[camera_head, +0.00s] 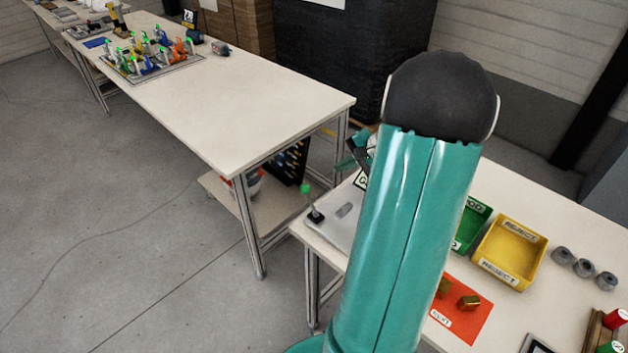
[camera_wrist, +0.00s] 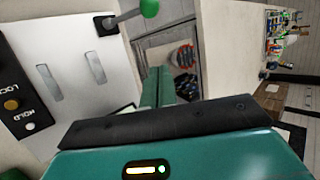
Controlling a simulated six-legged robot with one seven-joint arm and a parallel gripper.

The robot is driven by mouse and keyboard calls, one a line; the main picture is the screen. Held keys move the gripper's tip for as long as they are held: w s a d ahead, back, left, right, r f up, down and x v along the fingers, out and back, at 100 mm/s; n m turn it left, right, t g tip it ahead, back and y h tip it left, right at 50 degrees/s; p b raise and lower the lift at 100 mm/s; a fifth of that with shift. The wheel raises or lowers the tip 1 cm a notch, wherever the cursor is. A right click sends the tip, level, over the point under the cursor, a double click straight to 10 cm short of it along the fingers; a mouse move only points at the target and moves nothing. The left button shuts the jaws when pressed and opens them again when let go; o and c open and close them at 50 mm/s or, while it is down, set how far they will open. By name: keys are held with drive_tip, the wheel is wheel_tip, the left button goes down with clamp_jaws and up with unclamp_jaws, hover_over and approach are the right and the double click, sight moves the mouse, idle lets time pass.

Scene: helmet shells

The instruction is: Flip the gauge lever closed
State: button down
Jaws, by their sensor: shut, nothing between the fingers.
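The gauge lever (camera_head: 309,200) stands close to upright on a small black base at the left end of a pale metal plate (camera_head: 338,232). Its green knob (camera_head: 305,189) is on top. In the wrist view the lever's grey stem (camera_wrist: 126,16) runs from the black base (camera_wrist: 106,25) to the green knob (camera_wrist: 149,8) at the top edge. My gripper (camera_wrist: 158,88) is shut and empty, its teal fingers below the knob in that picture and apart from it. In the head view my arm hides most of the gripper and part of the plate.
A black panel marked LOCK and HOLD (camera_wrist: 17,90) lies beside the plate. Right of my arm are a green bin (camera_head: 472,225), a yellow REJECT bin (camera_head: 512,250), grey cylinders (camera_head: 585,268) and a red NEXT mat (camera_head: 462,322). A second table (camera_head: 230,95) stands beyond a gap.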

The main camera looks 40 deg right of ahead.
sight(309, 199)
drive_tip(key=w+a+f, duration=0.5)
drive_tip(key=a, duration=0.1)
drive_tip(key=shift+f, duration=0.2)
idle(0.5)
drive_tip(key=shift+s, duration=0.25)
drive_tip(key=shift+a+r, duration=0.1)
drive_tip(key=shift+a, duration=0.05)
